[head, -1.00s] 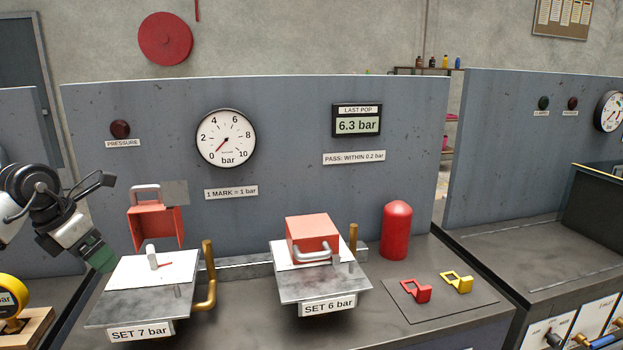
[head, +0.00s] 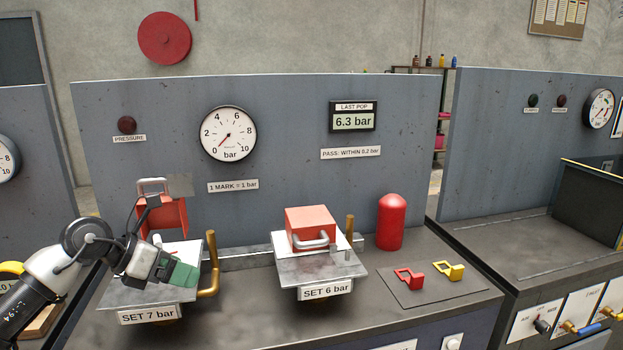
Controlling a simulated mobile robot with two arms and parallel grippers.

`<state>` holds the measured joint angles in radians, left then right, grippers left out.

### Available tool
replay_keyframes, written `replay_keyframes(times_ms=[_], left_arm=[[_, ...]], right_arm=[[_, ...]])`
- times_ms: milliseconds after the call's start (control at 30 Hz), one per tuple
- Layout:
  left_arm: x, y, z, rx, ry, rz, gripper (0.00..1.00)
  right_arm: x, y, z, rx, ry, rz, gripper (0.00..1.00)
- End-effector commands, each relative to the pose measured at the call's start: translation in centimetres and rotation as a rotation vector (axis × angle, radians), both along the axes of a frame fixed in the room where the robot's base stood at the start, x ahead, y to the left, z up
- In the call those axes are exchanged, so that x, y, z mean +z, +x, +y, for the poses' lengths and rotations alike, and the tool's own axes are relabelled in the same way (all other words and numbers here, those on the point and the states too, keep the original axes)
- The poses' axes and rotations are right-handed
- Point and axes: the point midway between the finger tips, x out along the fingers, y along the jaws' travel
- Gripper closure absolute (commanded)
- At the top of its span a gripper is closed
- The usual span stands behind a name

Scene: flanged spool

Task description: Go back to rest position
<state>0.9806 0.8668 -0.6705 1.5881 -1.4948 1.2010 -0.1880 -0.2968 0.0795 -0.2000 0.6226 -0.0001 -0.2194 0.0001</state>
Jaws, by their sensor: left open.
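My left gripper (head: 181,272), with green finger pads, is open and shows in front of the left stand. Its arm comes in from the lower left. The left stand (head: 140,292) has a metal plate labelled SET 7 bar, partly hidden behind my gripper. A raised red cover (head: 172,216) with a metal handle stands open behind it. The right stand (head: 318,270), labelled SET 6 bar, has its red cover (head: 310,219) down, handle to the front. I cannot tell whether my gripper touches the left stand. My right gripper is not in view.
A brass pipe (head: 211,262) rises right of the left stand. A red cylinder (head: 391,222) stands at the back right. A red clip (head: 408,279) and a yellow clip (head: 449,271) lie on a dark mat (head: 432,294). A grey panel (head: 290,165) closes off the back.

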Motion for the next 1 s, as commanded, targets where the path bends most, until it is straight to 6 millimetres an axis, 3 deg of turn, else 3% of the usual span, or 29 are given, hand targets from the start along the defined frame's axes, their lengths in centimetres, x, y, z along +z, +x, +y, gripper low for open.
replay_keyframes(times_ms=[33, 200, 300, 367, 500, 633, 767, 900, 1000], left_arm=[[-0.6, -0.4, -2.2, -0.016, -0.088, -0.004, 0.14], [-0.6, -2.4, -9.3, -0.001, -0.534, -0.004, 0.14], [0.2, -3.7, -11.8, 0.079, -0.846, 0.038, 0.14], [0.5, -4.2, -12.2, 0.157, -1.028, 0.074, 0.14], [-0.2, -5.2, -11.2, 0.411, -1.419, 0.206, 0.14], [-3.3, -6.3, -8.4, 0.739, -1.717, 0.362, 0.14], [-8.7, -8.7, -5.4, 1.143, -1.925, 0.544, 0.14], [-15.7, -13.7, -3.2, 1.641, -2.019, 0.756, 0.14], [-19.6, -17.9, -2.6, 1.958, -1.997, 0.884, 0.14]], right_arm=[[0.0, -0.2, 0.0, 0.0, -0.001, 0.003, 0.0], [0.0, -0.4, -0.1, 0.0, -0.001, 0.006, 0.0], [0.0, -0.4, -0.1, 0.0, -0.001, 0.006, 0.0], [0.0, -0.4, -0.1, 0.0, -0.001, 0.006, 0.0], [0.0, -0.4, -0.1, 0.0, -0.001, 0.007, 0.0], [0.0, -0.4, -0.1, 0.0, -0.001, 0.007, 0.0], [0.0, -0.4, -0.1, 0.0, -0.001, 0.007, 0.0], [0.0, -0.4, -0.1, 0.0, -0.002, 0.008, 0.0], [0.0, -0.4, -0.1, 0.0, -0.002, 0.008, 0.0]])
